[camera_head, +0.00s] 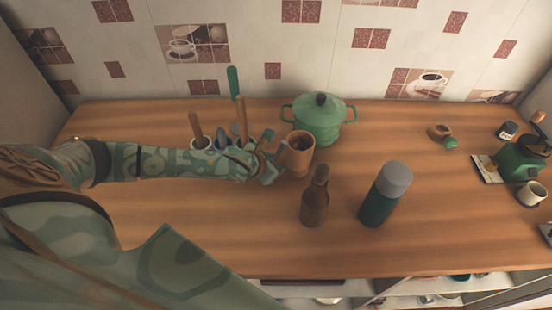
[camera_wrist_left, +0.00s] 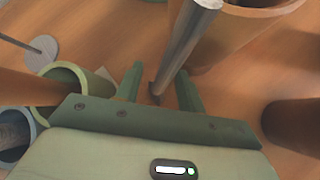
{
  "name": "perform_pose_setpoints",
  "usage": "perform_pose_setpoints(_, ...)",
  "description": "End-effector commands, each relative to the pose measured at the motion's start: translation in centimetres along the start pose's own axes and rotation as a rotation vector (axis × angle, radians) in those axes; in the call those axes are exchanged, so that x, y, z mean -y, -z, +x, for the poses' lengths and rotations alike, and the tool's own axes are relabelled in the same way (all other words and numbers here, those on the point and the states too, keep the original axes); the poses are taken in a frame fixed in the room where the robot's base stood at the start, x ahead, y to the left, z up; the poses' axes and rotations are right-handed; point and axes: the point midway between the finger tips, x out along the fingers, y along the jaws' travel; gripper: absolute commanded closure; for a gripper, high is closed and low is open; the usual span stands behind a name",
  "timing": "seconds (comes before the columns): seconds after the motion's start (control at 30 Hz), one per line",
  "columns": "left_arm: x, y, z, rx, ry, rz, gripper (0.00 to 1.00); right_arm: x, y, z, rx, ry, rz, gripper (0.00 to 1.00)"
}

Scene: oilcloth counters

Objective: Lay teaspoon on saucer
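My left gripper (camera_head: 268,172) is over the counter beside a brown mug (camera_head: 299,154). In the left wrist view its two green fingers (camera_wrist_left: 160,90) stand apart. A slim grey metal rod (camera_wrist_left: 185,45) runs between them, with a gap to the left finger. It may be the teaspoon's handle, but I cannot tell. The mug (camera_wrist_left: 240,35) is just beyond the rod. I cannot make out a saucer in either view. My right gripper is out of view.
Pots with utensils (camera_head: 198,143) stand left of the gripper. A green lidded pot (camera_head: 319,122) is behind the mug. A brown bottle (camera_head: 314,205) and a green flask (camera_head: 383,200) stand in front. A white cup (camera_head: 531,194) is far right. The counter (camera_head: 430,210) is clear right of the flask.

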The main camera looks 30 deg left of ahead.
Motion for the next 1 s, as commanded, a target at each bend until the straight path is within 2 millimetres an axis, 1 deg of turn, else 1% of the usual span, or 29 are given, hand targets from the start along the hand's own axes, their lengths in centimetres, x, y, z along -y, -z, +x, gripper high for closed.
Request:
perform_pose_setpoints(0.07, 0.0, 0.0, -0.1, 0.0, 0.0, 0.0, 0.61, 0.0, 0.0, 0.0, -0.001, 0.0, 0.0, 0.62)
perform_pose_setpoints(0.1, 0.0, 0.0, -0.1, 0.0, 0.0, 0.0, 0.67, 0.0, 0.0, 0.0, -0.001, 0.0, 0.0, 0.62)
perform_pose_setpoints(0.17, 0.0, 0.0, -0.1, 0.0, 0.0, 0.0, 0.83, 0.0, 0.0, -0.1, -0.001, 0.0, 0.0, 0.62)
perform_pose_setpoints(0.2, 0.0, 0.0, -0.1, 0.0, 0.0, 0.0, 0.95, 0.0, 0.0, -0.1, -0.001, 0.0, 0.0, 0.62)
perform_pose_setpoints(0.23, 0.0, 0.0, -0.1, 0.0, 0.0, 0.0, 1.0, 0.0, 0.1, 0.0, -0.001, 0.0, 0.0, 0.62)
perform_pose_setpoints(0.57, 0.0, -0.1, -0.1, 0.0, 0.0, 0.0, 1.0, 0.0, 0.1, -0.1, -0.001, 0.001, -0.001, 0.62)
perform_pose_setpoints(0.73, -0.3, -0.9, -1.0, 0.001, -0.001, 0.001, 1.0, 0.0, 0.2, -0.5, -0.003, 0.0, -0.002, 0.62)
perform_pose_setpoints(0.87, -0.8, -2.6, -2.5, 0.004, -0.002, 0.001, 1.0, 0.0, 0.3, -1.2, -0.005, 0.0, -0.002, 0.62)
perform_pose_setpoints(0.97, -0.5, -2.8, -5.0, 0.001, 0.0, 0.002, 1.0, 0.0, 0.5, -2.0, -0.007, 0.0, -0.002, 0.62)
perform_pose_setpoints(1.0, -0.3, -3.0, -6.3, 0.001, 0.0, 0.002, 1.0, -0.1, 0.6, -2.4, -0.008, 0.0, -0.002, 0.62)
